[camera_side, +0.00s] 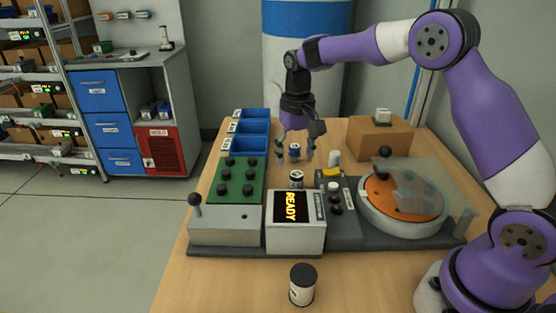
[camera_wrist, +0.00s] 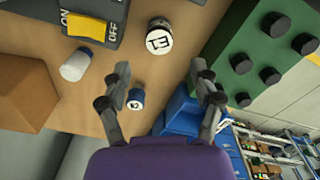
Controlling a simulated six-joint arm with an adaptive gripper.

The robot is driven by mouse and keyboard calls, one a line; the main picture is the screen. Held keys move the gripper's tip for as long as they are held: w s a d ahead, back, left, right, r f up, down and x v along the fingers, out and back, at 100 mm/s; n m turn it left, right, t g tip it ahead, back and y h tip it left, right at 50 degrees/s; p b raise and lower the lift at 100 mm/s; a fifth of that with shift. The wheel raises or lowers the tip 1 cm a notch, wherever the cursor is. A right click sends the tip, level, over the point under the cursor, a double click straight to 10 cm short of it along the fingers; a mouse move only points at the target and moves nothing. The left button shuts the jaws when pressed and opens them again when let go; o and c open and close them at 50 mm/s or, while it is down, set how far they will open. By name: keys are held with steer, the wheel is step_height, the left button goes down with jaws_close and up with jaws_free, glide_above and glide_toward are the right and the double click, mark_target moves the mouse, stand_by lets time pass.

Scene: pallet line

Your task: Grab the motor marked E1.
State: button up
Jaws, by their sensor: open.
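The motor marked E1 (camera_wrist: 159,38) has a white round end with black lettering and a dark rim in the wrist view. In the side view it is the small dark-and-white cylinder (camera_side: 296,179) just behind the READY box. A smaller blue motor with a white marked end (camera_wrist: 136,100) stands farther back and also shows in the side view (camera_side: 294,151); its marking is hard to read. My gripper (camera_side: 296,153) is open and empty, pointing down above the table. In the wrist view its fingertips (camera_wrist: 160,70) are apart, with E1 beyond them toward the top.
A green board with dark knobs (camera_side: 237,182) is left of E1, and a yellow ON/OFF switch (camera_side: 332,173) is right. A white cylinder (camera_side: 334,159), blue bins (camera_side: 249,145) and a cardboard box (camera_side: 380,138) stand nearby. A black-capped canister (camera_side: 302,286) stands in front.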

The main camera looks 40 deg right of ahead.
mark_target(297, 174)
steer(key=f, duration=0.4)
steer(key=s+f, duration=0.1)
steer(key=f, duration=0.1)
steer(key=shift+a, duration=0.15)
jaws_close()
